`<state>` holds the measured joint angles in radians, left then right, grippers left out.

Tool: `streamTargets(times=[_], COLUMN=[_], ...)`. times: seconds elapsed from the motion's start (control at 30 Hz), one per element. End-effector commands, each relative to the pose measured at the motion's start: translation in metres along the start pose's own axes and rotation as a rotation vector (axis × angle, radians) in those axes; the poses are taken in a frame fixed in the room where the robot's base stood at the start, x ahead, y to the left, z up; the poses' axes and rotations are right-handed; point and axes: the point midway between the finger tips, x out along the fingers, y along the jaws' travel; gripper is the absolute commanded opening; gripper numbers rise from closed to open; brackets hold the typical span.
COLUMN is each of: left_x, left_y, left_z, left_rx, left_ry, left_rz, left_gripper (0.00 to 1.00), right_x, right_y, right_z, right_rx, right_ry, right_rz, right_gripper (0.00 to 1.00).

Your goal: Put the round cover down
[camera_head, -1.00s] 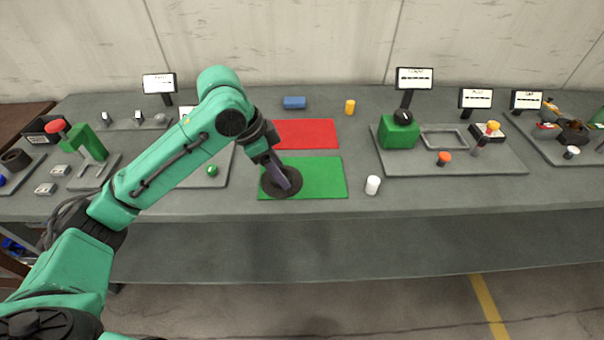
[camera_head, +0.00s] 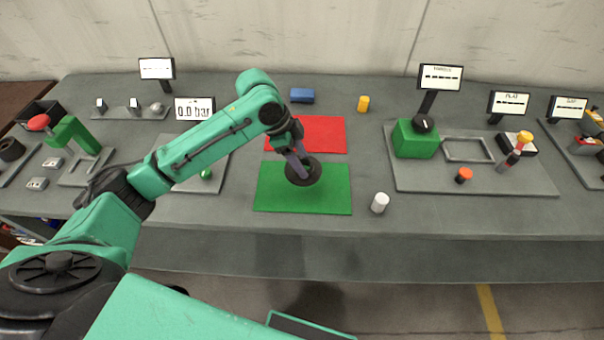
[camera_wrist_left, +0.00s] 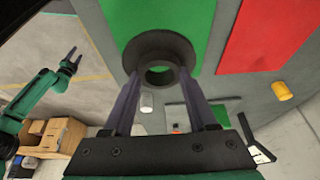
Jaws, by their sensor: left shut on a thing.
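The round cover (camera_head: 304,174) is a dark disc. In the left wrist view the cover (camera_wrist_left: 158,46) shows a raised ring around a round opening. My left gripper (camera_head: 298,166) is shut on it, and in that wrist view its two fingers (camera_wrist_left: 160,88) reach to the cover's near side. The cover is over the back middle of the green mat (camera_head: 302,200); I cannot tell whether it touches. My right gripper (camera_wrist_left: 74,58) shows far off at the left of the wrist view, with its fingers apart and empty.
A red mat (camera_head: 322,135) lies behind the green one. A white cylinder (camera_head: 380,203) stands to the right, a yellow one (camera_head: 363,103) and a blue block (camera_head: 302,95) at the back. A tray with a green box (camera_head: 415,140) is farther right. The green mat's front is clear.

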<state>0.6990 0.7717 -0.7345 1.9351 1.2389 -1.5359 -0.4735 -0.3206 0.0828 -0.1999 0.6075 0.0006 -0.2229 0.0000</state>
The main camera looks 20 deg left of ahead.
Motion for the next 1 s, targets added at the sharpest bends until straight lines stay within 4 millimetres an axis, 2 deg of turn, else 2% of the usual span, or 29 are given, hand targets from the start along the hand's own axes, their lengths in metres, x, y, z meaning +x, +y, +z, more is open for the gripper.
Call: streamTargets(times=[0.07, 0.3, 0.4, 0.57, 0.6, 0.67, 0.7, 1.0], left_x=[0.015, 0.055, 0.066, 0.068, 0.068, 0.068, 0.068, 0.066], left_y=[0.000, 0.000, 0.000, -0.001, 0.000, -0.001, -0.001, -0.001], left_z=[0.006, 0.022, 0.027, 0.028, 0.028, 0.028, 0.028, 0.028], left_rx=[-0.002, -0.002, 0.001, 0.001, 0.001, 0.001, 0.001, 0.001], left_ry=[0.000, 0.000, 0.001, 0.002, 0.000, 0.000, 0.000, 0.000], left_rz=[0.001, 0.001, -0.002, -0.004, -0.002, -0.002, -0.002, -0.003], left_gripper=[0.00, 0.00, 0.00, 0.00, 0.62, 0.85, 0.88, 0.88], right_x=[-0.005, -0.012, -0.013, -0.012, -0.011, -0.011, -0.011, -0.011], right_y=[0.001, 0.005, 0.005, 0.003, 0.003, 0.002, 0.002, 0.000], right_z=[-0.003, -0.035, -0.033, -0.023, -0.021, -0.020, -0.020, -0.021], right_rx=[0.000, 0.000, 0.000, 0.001, 0.001, 0.001, 0.001, 0.002], right_ry=[0.005, 0.057, 0.054, 0.038, 0.035, 0.032, 0.032, 0.033], right_rz=[0.001, 0.007, 0.007, 0.004, 0.004, 0.003, 0.002, -0.001], right_gripper=[0.56, 0.56, 0.56, 0.56, 0.56, 0.56, 0.56, 0.56])
